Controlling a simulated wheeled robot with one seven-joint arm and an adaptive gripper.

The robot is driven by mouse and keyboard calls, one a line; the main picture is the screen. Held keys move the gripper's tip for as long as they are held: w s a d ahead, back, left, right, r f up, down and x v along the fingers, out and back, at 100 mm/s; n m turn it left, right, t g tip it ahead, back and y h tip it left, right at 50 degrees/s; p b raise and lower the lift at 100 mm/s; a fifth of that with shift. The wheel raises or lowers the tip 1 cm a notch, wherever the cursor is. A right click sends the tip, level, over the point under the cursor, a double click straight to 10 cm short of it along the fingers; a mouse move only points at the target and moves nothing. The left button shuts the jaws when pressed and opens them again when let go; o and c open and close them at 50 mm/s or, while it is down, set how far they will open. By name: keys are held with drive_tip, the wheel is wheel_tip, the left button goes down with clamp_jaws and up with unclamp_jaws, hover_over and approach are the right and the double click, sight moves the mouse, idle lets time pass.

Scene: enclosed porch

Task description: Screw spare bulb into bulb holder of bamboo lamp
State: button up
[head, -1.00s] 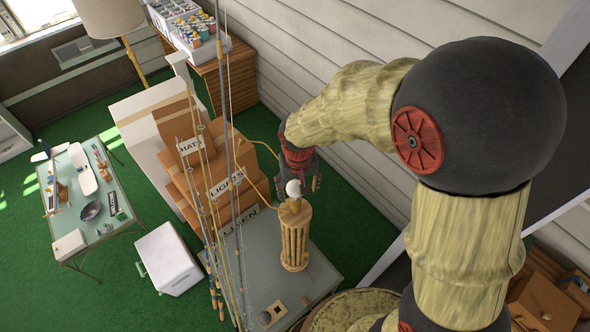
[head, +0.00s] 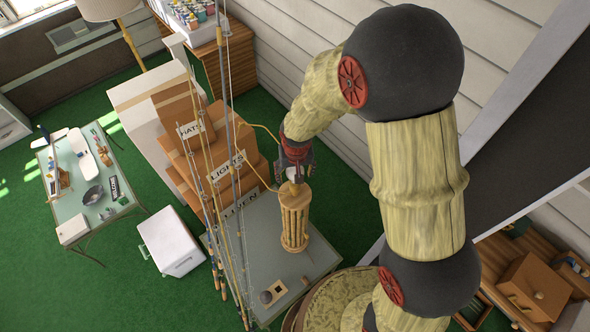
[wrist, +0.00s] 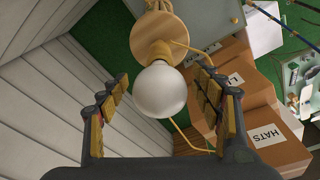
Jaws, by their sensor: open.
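The bamboo lamp (head: 294,218) stands upright on the grey-green table beside the boxes. A white round bulb (wrist: 159,90) sits at the lamp's wooden top disc (wrist: 153,53), base toward the lamp; its base is hidden, so I cannot tell how deep it sits. In the head view the bulb (head: 297,178) shows only partly, below my gripper. My gripper (wrist: 159,77) is open above the lamp top. Its yellow-padded fingers stand on either side of the bulb, with a visible gap on both sides.
Cardboard boxes marked HATS (head: 190,129), LIGHTS and LINEN are stacked close to the left of the lamp. Fishing rods (head: 232,190) stand upright in front. A yellow cord runs beside the lamp. A plank wall (wrist: 40,110) rises behind. A small wooden block (head: 279,287) lies on the table.

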sight(295, 169)
drive_tip(key=c, duration=0.3)
drive_tip(key=c, duration=0.7)
drive_tip(key=o, duration=1)
drive_tip(key=shift+c, duration=0.2)
drive_tip(key=shift+o, duration=0.6)
drive_tip(key=o, duration=0.5)
drive_tip(key=shift+r, duration=0.1)
drive_tip(key=shift+s+r+p, duration=0.2)
drive_tip(key=shift+r+p, duration=0.7)
drive_tip(key=shift+r, duration=0.8)
drive_tip(key=shift+s+r+p, duration=0.2)
drive_tip(key=shift+r+p, duration=0.7)
drive_tip(key=shift+r, duration=0.8)
